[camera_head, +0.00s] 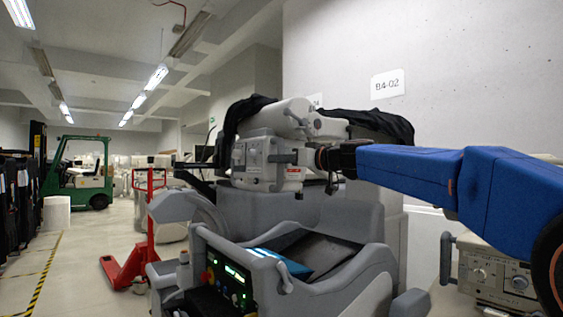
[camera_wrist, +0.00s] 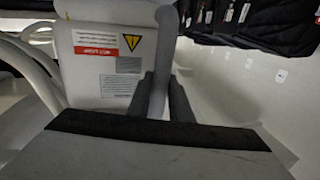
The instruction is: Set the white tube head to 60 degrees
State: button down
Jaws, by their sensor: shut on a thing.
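The white tube head (camera_head: 255,163) sits at the front of a large grey cart, with a dial face and a grey bar handle. In the wrist view, its pale housing (camera_wrist: 85,75) fills the upper left, with a yellow warning triangle and a red label. My gripper (camera_head: 318,158) reaches in from the right at the end of my blue arm. In the wrist view, my two dark fingers (camera_wrist: 160,95) are shut on the grey handle (camera_wrist: 163,62), one on each side. I cannot read the head's angle.
The grey cart (camera_head: 365,222) with a lit control panel (camera_head: 228,272) stands below the head. Black covers (camera_head: 365,124) drape behind it. Another cart unit (camera_head: 490,275) is at the lower right. A red pallet jack (camera_head: 128,262) and green forklift (camera_head: 72,180) stand left, beside open floor.

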jog(key=s+a+r+m+t, duration=0.1)
jog(key=a+r+m, duration=0.1)
jog(key=r+m, duration=0.3)
jog(key=s+a+r+m+t, duration=0.1)
jog(key=s+a+r+m, duration=0.1)
jog(key=r+m, duration=0.3)
jog(key=shift+r+m, duration=0.3)
jog(key=shift+r, duration=0.25)
jog(key=c, duration=1.9)
grip_release()
